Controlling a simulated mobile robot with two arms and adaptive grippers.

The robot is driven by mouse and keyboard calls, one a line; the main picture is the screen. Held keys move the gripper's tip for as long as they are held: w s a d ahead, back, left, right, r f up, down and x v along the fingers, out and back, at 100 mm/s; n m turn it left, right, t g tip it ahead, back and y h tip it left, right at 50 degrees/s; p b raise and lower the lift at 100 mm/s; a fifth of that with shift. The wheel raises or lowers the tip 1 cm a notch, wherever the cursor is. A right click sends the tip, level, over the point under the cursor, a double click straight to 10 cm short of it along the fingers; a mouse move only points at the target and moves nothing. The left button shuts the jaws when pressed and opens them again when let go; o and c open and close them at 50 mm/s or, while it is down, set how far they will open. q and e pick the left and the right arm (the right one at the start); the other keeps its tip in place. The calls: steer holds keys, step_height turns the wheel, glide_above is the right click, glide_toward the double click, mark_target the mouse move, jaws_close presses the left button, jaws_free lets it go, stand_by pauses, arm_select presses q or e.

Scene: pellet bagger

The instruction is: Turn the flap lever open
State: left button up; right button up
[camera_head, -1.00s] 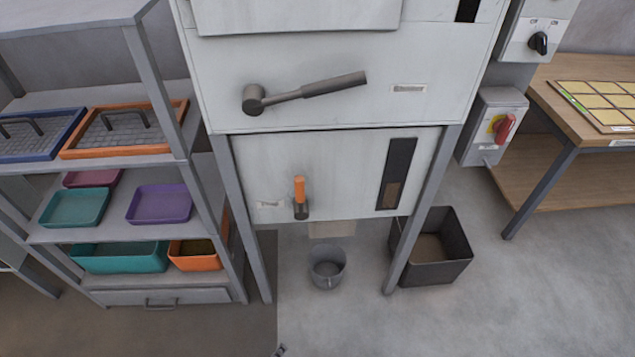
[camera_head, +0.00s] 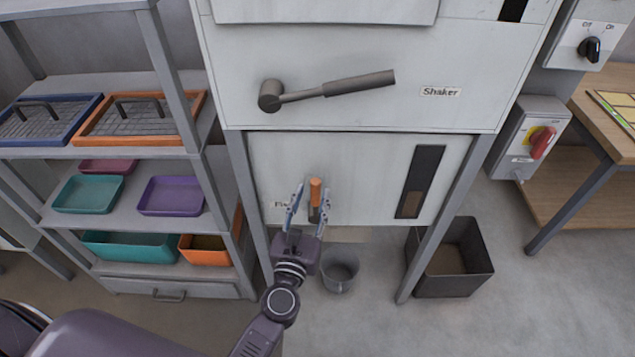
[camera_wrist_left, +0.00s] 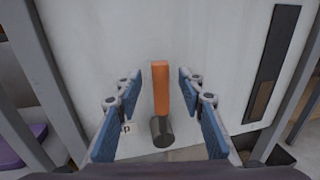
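The flap lever (camera_head: 315,190) has an orange grip and a dark round hub, and stands upright on the lower panel of the grey machine. It also shows in the left wrist view (camera_wrist_left: 160,88), in the middle between my fingers. My left gripper (camera_head: 309,199) is open, with its blue-padded fingers on either side of the lever. In the left wrist view my left gripper (camera_wrist_left: 160,95) shows clear gaps between each finger and the orange grip. A label beside the lever is partly hidden by a finger. My right gripper is not in view.
A larger grey shaker lever (camera_head: 325,90) is above. A grey bucket (camera_head: 340,272) stands on the floor below the panel, with a black bin (camera_head: 455,280) to its right. A shelf with trays (camera_head: 170,195) stands at left. Machine legs flank the panel.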

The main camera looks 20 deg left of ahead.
mark_target(314, 190)
arm_select(q)
steer(key=shift+w+a+f+p, duration=0.1)
steer(key=shift+w+p, duration=0.05)
steer(key=shift+w, duration=0.9)
steer(key=shift+w+a+p, duration=0.1)
steer(key=shift+w+p, duration=0.05)
steer(key=shift+w, duration=0.9)
steer(key=shift+c, duration=0.3)
jaws_close()
